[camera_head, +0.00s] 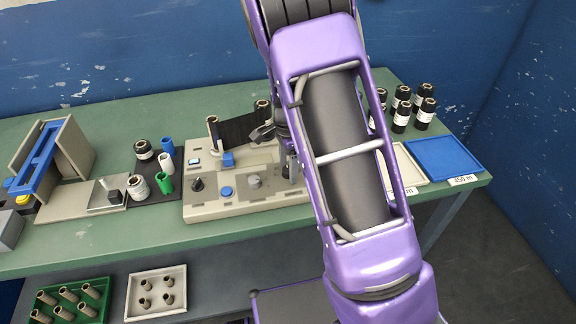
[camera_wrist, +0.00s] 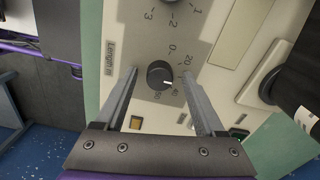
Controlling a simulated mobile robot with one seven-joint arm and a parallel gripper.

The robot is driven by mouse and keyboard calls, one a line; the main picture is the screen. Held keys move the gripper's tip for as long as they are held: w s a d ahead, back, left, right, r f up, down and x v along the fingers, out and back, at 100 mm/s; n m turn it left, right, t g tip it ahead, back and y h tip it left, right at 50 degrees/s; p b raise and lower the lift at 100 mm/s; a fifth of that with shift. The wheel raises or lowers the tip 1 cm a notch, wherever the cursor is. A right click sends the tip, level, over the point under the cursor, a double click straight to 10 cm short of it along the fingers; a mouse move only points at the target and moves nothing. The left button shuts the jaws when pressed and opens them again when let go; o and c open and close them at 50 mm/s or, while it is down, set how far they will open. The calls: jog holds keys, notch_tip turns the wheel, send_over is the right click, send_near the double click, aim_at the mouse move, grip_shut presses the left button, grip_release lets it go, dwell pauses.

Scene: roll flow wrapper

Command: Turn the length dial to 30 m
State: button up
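The length dial (camera_wrist: 159,75) is a dark round knob on the beige panel, beside the "Length m" label (camera_wrist: 109,58), in the wrist view. Its white mark points right and slightly down. Printed numbers run around it; a 0 and a 20 show above right, smaller ones below are hard to read, and the right finger may hide part of the scale. My gripper (camera_wrist: 160,76) is open, with one finger on each side of the dial; contact cannot be told. In the head view my gripper (camera_head: 280,152) is partly behind my arm, and the dial is hidden.
The wrapper machine (camera_head: 225,206) stands on the green table, with a black knob (camera_head: 196,184), blue button (camera_head: 227,192) and grey knob (camera_head: 254,181). Black film (camera_head: 240,131) stands behind. Several rolls stand back right, near a blue tray (camera_head: 443,158).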

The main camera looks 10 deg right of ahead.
aim_at(288, 169)
notch_tip(288, 169, up, 17)
jog(key=p, duration=0.2)
jog(key=shift+r, duration=0.2)
dwell(0.4)
